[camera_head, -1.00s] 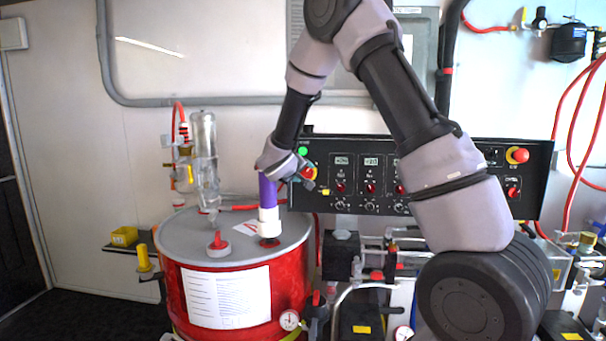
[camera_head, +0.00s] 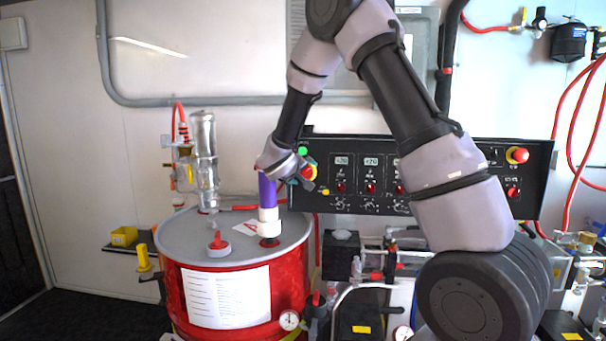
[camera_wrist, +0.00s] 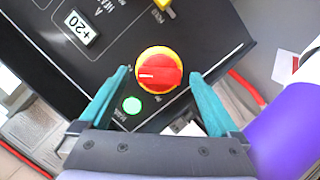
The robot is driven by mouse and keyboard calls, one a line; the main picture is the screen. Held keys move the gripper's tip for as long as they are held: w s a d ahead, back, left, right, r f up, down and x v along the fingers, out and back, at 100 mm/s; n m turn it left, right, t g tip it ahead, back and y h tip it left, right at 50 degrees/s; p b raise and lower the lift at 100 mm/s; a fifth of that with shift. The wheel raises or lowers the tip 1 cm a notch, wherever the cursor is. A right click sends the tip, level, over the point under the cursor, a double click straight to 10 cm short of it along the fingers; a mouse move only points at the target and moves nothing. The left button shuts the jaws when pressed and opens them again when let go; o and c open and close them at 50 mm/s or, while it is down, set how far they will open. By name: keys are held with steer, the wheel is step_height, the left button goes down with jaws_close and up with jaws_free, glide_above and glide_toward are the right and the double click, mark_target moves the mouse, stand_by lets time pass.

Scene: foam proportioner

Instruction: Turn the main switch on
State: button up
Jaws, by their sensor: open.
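The main switch (camera_wrist: 160,72) is a red knob with a white mark on a yellow round base, on the black control panel (camera_wrist: 150,25). In the head view the switch (camera_head: 309,172) shows at the panel's left end, partly hidden by my gripper. My gripper (camera_wrist: 160,88) is open in the wrist view. Its two teal fingers stand either side of the switch, left and right of its lower part. I cannot tell whether they touch it. A green light (camera_wrist: 132,105) glows between the fingers, below left of the switch.
A red drum (camera_head: 235,290) stands below my gripper. A purple and white tube (camera_head: 267,200) rises from its lid close to my gripper, and the purple part fills the wrist view's right edge. A red emergency button (camera_head: 517,155) is at the panel's right end.

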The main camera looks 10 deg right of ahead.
steer(key=v, duration=1)
steer(key=shift+s+a, duration=0.15)
steer(key=shift+s, duration=0.2)
steer(key=s+d+r+m+g, duration=0.3)
steer(key=s+d, duration=0.4)
steer(key=d, duration=0.1)
steer(key=s+d+r+m+g, duration=0.2)
steer(key=s+d+g, duration=0.2)
steer(key=s+d, duration=0.4)
steer(key=s+a+r+m+y, duration=0.1)
steer(key=s+r+y, duration=0.1)
steer(key=s, duration=0.3)
steer(key=s+a+r+m+t+y, duration=0.1)
steer(key=s+a+r+y, duration=0.1)
steer(key=s, duration=0.3)
steer(key=s+a+r+t+y, duration=0.1)
steer(key=s+y, duration=0.3)
steer(key=s, duration=0.1)
steer(key=shift+a+r+m+y, duration=0.25)
steer(key=shift+r+m+y, duration=0.05)
steer(key=shift+r+m, duration=0.1)
steer(key=shift+s, duration=0.1)
